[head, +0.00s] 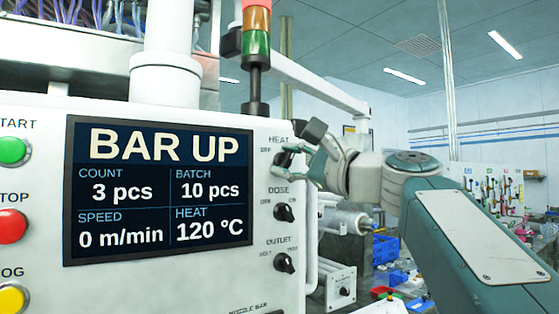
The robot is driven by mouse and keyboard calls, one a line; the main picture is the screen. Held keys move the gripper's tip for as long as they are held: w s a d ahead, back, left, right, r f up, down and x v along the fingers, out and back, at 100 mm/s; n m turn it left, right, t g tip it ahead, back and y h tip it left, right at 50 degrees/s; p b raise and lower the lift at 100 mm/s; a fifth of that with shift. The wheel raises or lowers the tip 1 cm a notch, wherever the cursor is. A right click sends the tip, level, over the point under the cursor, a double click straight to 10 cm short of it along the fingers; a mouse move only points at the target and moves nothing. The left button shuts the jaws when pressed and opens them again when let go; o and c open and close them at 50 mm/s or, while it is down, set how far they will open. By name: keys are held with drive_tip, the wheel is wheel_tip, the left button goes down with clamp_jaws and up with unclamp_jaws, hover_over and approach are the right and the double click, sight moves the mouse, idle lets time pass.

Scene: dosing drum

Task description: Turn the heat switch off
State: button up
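The heat switch (283,159) is a small black rotary knob under the HEAT label on the right side of the white control panel. Its pointer direction is hard to make out, as my gripper partly covers it and its right-hand marking. My gripper (298,150) is at the knob, reaching in from the right, with its fingers close to or around it. I cannot tell whether they touch or grip it. The display (158,190) reads BAR UP, with heat 120 °C and speed 0 m/min.
Below the heat switch are the dose knob (284,212) and the outlet knob (284,263). Green (12,151), red (11,226) and yellow (12,299) buttons line the panel's left edge. A signal tower (256,45) rises behind the panel.

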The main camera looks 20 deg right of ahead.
clamp_jaws()
drive_tip(key=shift+n, duration=0.4)
drive_tip(key=n+g, duration=0.1)
drive_tip(key=n, duration=0.1)
drive_tip(key=n+g, duration=0.1)
drive_tip(key=n, duration=0.2)
drive_tip(key=shift+f+n+g+h, duration=0.15)
drive_tip(key=shift+n+g+h, duration=0.15)
drive_tip(key=shift+h, duration=0.1)
drive_tip(key=n+h, duration=0.1)
drive_tip(key=n, duration=0.1)
drive_tip(key=n+g, duration=0.1)
drive_tip(key=n, duration=0.1)
drive_tip(key=shift+f+n+h, duration=0.2)
drive_tip(key=shift+n+h, duration=0.2)
drive_tip(key=shift+f, duration=0.1)
drive_tip(key=o, duration=1.1)
unclamp_jaws()
drive_tip(key=shift+w+a, duration=0.1)
drive_tip(key=shift+c, duration=0.2)
